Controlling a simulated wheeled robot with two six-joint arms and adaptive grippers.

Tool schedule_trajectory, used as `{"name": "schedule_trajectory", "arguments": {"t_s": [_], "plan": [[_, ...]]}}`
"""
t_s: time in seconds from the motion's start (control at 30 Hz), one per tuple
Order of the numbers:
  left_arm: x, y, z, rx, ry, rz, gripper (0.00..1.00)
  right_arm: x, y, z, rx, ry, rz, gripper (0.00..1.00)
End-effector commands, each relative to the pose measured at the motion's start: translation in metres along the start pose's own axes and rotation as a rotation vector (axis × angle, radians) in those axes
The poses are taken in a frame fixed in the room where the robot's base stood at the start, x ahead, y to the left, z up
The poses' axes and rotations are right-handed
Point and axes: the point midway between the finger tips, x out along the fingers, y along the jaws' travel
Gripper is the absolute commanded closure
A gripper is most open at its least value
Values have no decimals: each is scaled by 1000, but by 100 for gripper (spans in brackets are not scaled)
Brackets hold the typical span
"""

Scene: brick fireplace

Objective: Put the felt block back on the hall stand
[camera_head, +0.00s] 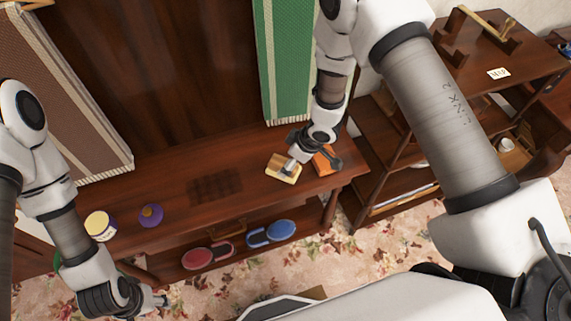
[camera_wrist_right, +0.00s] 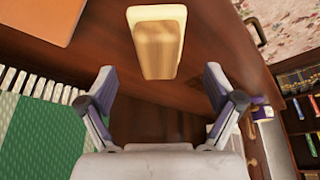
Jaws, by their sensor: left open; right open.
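The felt block (camera_head: 284,171), a wooden block on a cream felt base, lies on the hall stand's brown top (camera_head: 250,150) near its right end. The right wrist view shows the block (camera_wrist_right: 158,42) just beyond my fingertips. My right gripper (camera_wrist_right: 158,85) is open and empty, with its fingers apart on either side of the line to the block. In the head view my right gripper (camera_head: 296,160) hangs over the block and partly covers it; whether they touch I cannot tell. My left gripper (camera_head: 158,300) is open and empty, low in front of the stand's left end.
An orange item (camera_head: 326,161) lies just right of the block. A yellow-lidded tin (camera_head: 100,226) and a purple ball-like item (camera_head: 151,215) stand at the left. A shelf unit (camera_head: 400,150) stands at right.

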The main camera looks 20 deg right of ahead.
Motion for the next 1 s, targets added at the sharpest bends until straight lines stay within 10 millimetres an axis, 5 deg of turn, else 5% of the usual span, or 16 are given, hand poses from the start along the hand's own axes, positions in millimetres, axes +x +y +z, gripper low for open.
{"name": "schedule_trajectory", "arguments": {"t_s": [0.3,0.6,0.67,0.8,0.9,1.0], "plan": [[2,0,0,0,0,0,47,-70,0,0,1,2,1,9],[2,0,0,0,0,0,47,-69,-9,11,46,-9,-15,9],[3,0,0,0,0,0,47,-58,-26,34,147,-31,-36,9],[2,0,0,0,0,0,47,-33,-85,126,526,-155,-22,9],[2,0,0,0,0,0,47,-36,-117,192,737,-280,66,9],[2,0,0,0,0,0,47,-45,-131,230,832,-360,143,9]]}}
